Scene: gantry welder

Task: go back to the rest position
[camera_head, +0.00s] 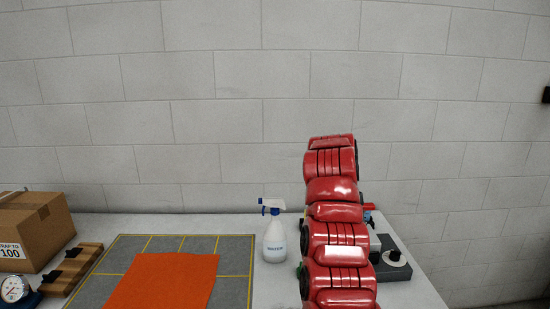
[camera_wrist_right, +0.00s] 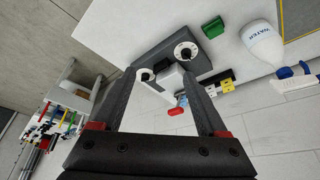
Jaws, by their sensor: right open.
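My right gripper (camera_wrist_right: 160,76) is open in the right wrist view, with its two dark fingers spread and nothing between them. A grey box with round dials (camera_wrist_right: 165,52) on the white table shows beyond the fingertips; I cannot tell the exact gap. In the head view my red right arm stands up over the right part of the table and hides the right gripper. My left arm and left gripper are in neither view.
A spray bottle (camera_head: 274,240) stands left of my right arm. A grey mat (camera_head: 236,268) holds an orange sheet (camera_head: 163,283). A cardboard box (camera_head: 35,232), a wooden block (camera_head: 72,268) and a gauge (camera_head: 14,289) are at left. A green block (camera_wrist_right: 213,27) is near the grey box.

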